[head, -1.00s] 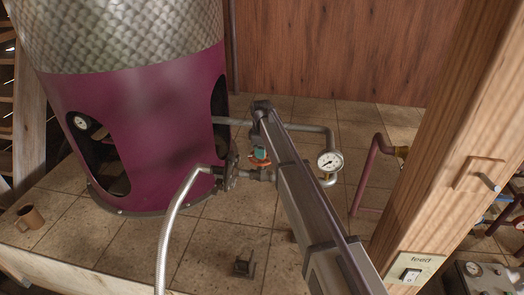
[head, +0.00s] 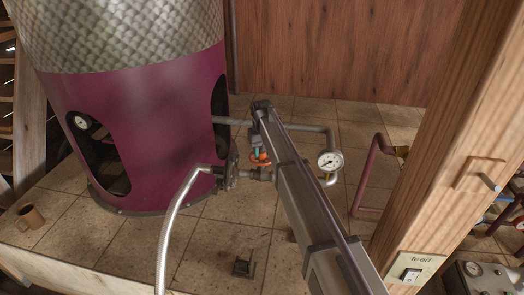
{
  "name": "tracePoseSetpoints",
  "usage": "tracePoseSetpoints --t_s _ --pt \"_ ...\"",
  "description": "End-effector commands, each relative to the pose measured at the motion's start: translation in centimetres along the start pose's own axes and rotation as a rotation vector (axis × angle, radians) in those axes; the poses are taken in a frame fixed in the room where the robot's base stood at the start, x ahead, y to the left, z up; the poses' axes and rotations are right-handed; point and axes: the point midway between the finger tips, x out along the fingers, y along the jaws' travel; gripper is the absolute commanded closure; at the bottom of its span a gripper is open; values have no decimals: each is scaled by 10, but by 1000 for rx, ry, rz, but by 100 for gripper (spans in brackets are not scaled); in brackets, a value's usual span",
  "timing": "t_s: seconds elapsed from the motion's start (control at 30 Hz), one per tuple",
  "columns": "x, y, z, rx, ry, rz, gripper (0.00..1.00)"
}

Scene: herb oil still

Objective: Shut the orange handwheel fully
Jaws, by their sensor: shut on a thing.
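The orange handwheel (head: 259,159) sits on the pipe valve just right of the magenta still body (head: 150,130), small and partly covered by my arm. My gripper (head: 256,152), with teal parts showing, comes down onto the wheel from above and is shut on it. Most of the fingers and the far side of the wheel are hidden, so the exact grip and how far the wheel is turned cannot be told.
A pressure gauge (head: 330,161) on the grey pipe stands close to the right of my arm. A braided hose (head: 170,225) curves in front. A wooden post (head: 440,150) rises at the right. A brown mug (head: 30,217) and a small dark block (head: 243,267) stand on tiles.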

Motion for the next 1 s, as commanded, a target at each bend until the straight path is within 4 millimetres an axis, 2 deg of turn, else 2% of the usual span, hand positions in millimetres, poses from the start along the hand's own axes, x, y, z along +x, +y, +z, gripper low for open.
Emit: tracePoseSetpoints --t_s 0.6,1.0 --pt "0 -1 0 555 -1 0 87" --pt "0 -1 0 752 -1 0 87"
